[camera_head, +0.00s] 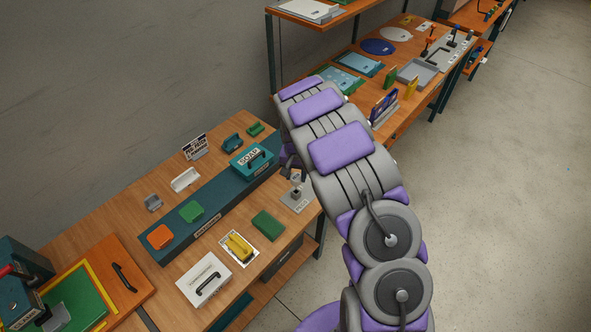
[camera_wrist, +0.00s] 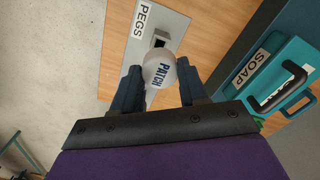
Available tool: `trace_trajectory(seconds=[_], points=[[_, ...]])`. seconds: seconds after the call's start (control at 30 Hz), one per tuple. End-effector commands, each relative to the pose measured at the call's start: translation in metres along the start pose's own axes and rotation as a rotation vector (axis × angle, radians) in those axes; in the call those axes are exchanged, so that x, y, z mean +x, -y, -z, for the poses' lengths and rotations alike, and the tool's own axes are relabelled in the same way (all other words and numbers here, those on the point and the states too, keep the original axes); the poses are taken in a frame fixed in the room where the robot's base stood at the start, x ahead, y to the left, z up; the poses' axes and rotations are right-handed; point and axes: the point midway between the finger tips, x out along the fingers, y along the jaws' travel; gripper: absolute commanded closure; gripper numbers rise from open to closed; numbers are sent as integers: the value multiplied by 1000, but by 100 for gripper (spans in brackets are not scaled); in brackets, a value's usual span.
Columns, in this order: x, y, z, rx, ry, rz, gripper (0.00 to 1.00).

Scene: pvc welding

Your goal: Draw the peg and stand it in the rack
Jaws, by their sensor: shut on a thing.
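The peg's lower part is hidden. Beyond it is the grey rack plate (camera_wrist: 143,22), marked "PEGS", with a square socket (camera_wrist: 159,41). In the head view, the rack (camera_head: 299,203) sits at the right edge of the near bench. The peg (camera_head: 296,179) appears just above or at the socket there; I cannot tell whether it is inside. My arm partly covers my gripper (camera_head: 293,169).
A teal soap box (camera_head: 252,161) with a black handle stands on a long dark-teal strip (camera_head: 175,242), left of the rack. A green block (camera_head: 267,225) lies close by. A white handled box (camera_head: 204,280) and a yellow tool (camera_head: 238,246) are nearer the front.

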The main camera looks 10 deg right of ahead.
Motion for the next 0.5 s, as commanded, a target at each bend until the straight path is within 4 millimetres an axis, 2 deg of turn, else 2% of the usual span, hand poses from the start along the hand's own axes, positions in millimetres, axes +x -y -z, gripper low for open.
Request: trace_trajectory(seconds=[0.2,0.5], points=[[12,0,-1,0,1,-1,94],[13,0,-1,0,1,-1,94]])
